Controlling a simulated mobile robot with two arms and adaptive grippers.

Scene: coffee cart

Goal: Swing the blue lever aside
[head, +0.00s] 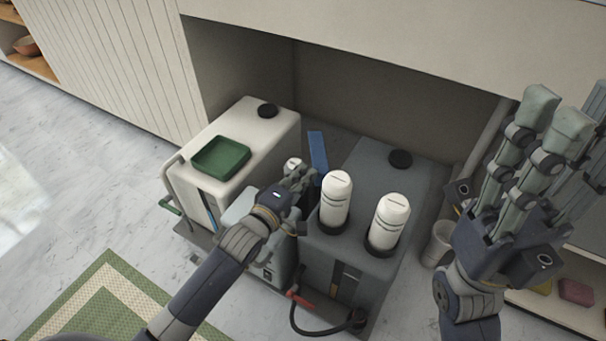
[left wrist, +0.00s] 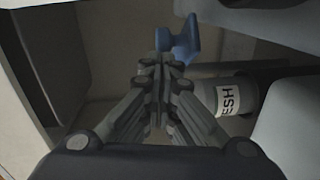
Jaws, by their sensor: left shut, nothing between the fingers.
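The blue lever (head: 318,152) is a flat blue bar in the gap between the white tank and the grey tank. In the left wrist view the lever (left wrist: 182,42) shows just beyond my fingertips, with a bent, blocky end. My left gripper (head: 303,178) is in the gap at the near end of the lever, shut and empty. Its fingers (left wrist: 161,62) meet in front of the lever's left part; I cannot tell whether they touch it. My right gripper (head: 560,110) is raised at the right, fingers apart, away from the lever.
The white tank (head: 255,135) carries a green tray (head: 221,156). A labelled cylinder (left wrist: 238,97) lies right of my left fingers. The cabinet wall (head: 380,100) closes the back.

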